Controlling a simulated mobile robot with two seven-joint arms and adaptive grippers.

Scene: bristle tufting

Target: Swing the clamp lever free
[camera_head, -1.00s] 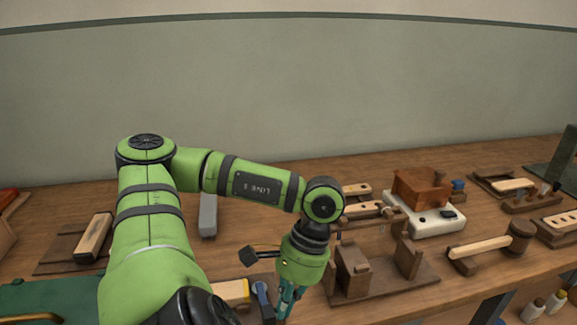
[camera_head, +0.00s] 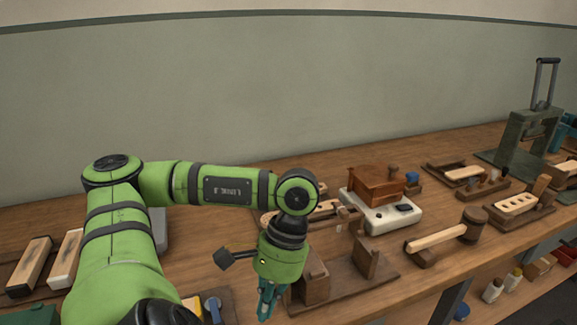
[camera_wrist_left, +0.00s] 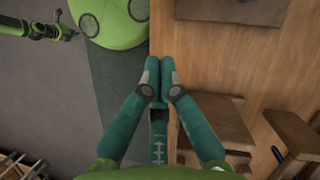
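I cannot surely tell which part is the clamp lever. A blue-topped upright part (camera_head: 213,307) stands at the bottom edge of the head view, left of my left gripper, and may be it; its lower end is cut off. My left gripper (camera_head: 267,303) points down near the bench's front edge, beside a wooden jig (camera_head: 340,288). In the left wrist view its fingertips (camera_wrist_left: 160,78) meet with nothing seen between them. What looks like my right gripper (camera_wrist_left: 66,34) shows small at the upper left of that view, away from the bench.
Several wooden blocks lie at the left. Right of the jig are a white device (camera_head: 388,217) with a brown box (camera_head: 376,184) on it and a mallet (camera_head: 452,235). A dark green press (camera_head: 528,130) stands far right.

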